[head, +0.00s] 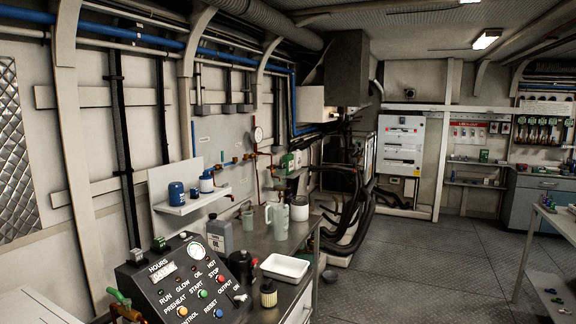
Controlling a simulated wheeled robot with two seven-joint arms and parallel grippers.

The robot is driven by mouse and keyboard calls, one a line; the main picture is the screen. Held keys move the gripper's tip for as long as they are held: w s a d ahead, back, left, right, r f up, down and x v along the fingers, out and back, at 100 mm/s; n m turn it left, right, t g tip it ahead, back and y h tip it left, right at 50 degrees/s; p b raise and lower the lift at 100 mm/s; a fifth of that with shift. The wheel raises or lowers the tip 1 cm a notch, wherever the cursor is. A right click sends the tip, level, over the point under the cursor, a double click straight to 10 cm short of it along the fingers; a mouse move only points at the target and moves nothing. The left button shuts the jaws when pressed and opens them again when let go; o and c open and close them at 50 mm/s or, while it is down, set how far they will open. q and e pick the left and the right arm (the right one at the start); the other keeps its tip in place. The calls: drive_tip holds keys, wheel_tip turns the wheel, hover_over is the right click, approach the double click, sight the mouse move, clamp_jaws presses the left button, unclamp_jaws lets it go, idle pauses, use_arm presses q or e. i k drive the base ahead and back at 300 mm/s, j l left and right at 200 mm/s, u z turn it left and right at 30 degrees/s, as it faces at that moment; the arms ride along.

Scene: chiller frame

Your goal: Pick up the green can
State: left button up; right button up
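A small green container with white on it (287,163), which looks like a can, stands on a small wall shelf beyond the bench. It is too small to tell its exact shape. A pale green jug (278,221) stands on the metal bench below it. Neither of my grippers shows in the head view.
A control panel (185,278) with gauge and buttons fills the near left. A white shelf (192,201) holds a blue can (177,194).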

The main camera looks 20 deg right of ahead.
sight(288, 158)
drive_tip(key=i+l+z, duration=0.1)
drive_tip(key=l, duration=0.15)
drive_tip(key=i+l, duration=0.1)
drive_tip(key=l, duration=0.15)
drive_tip(key=i+l+z, duration=0.4)
drive_tip(key=l, duration=0.15)
drive_tip(key=i+l+z, duration=0.65)
drive_tip(key=i+z, duration=0.15)
drive_tip(key=i, duration=0.2)
drive_tip(key=i+l+z, duration=0.1)
drive_tip(key=i, duration=1.55)
drive_tip(key=i+u, duration=0.25)
drive_tip(key=i, duration=0.3)
drive_tip(key=i+u, duration=0.2)
drive_tip(key=i, duration=0.35)
drive_tip(key=i+l+u, duration=0.25)
drive_tip(key=i, duration=0.3)
